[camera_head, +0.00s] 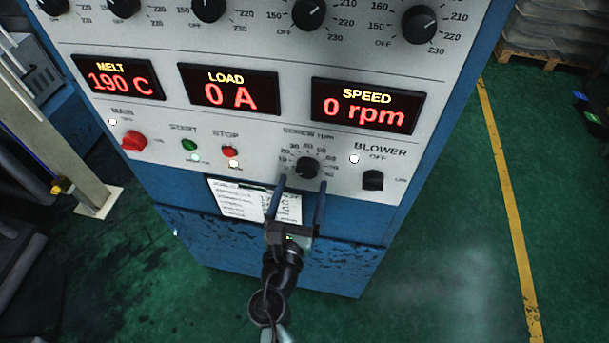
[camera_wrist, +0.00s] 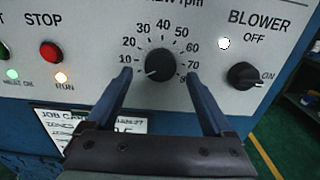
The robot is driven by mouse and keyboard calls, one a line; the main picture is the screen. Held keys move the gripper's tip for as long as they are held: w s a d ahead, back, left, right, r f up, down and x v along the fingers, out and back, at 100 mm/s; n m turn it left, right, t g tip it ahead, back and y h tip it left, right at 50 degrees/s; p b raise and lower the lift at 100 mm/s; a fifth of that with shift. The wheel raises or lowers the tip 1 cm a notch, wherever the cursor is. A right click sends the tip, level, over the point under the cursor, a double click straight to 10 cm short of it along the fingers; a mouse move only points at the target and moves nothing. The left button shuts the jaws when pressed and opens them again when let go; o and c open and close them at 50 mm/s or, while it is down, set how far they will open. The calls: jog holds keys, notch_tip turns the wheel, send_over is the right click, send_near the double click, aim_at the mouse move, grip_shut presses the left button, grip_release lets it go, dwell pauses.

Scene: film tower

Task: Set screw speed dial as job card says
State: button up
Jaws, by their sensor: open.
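The screw speed dial (camera_head: 307,167) is a black knob on the grey panel, with a scale marked from 10 to 80 in the wrist view (camera_wrist: 159,65). Its pale pointer mark is at the lower left, below the 10. My gripper (camera_head: 298,185) is open, its two blue fingers pointing at the panel. In the wrist view its fingertips (camera_wrist: 157,73) appear on either side of the dial; whether they touch it I cannot tell. The job card (camera_head: 235,201) is below the panel, partly hidden by my gripper. The speed display (camera_head: 366,107) reads 0 rpm.
The blower knob (camera_head: 372,180) is right of the dial. The start button (camera_head: 189,145), stop button (camera_head: 230,151) and red main switch (camera_head: 134,141) are to its left. Displays read melt 190 C and load 0 A. Green floor is open at right; a post (camera_head: 75,160) stands left.

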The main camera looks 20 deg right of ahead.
aim_at(307, 168)
jog(key=shift+x, duration=1.4)
jog(key=shift+c, duration=0.2)
jog(key=c, duration=1.3)
jog(key=shift+m+b, duration=0.35)
jog(key=shift+m, duration=0.05)
jog(key=m+b, duration=0.1)
jog(key=m, duration=0.1)
jog(key=m+b, duration=0.2)
jog(key=shift+f+m, duration=0.2)
jog(key=shift+m, duration=0.1)
jog(key=m+b, duration=0.2)
jog(key=m, duration=0.1)
jog(key=shift+m, duration=0.3)
jog(key=shift+r+m+b, duration=0.1)
jog(key=shift+m+b, duration=0.7)
jog(key=shift+m, duration=0.6)
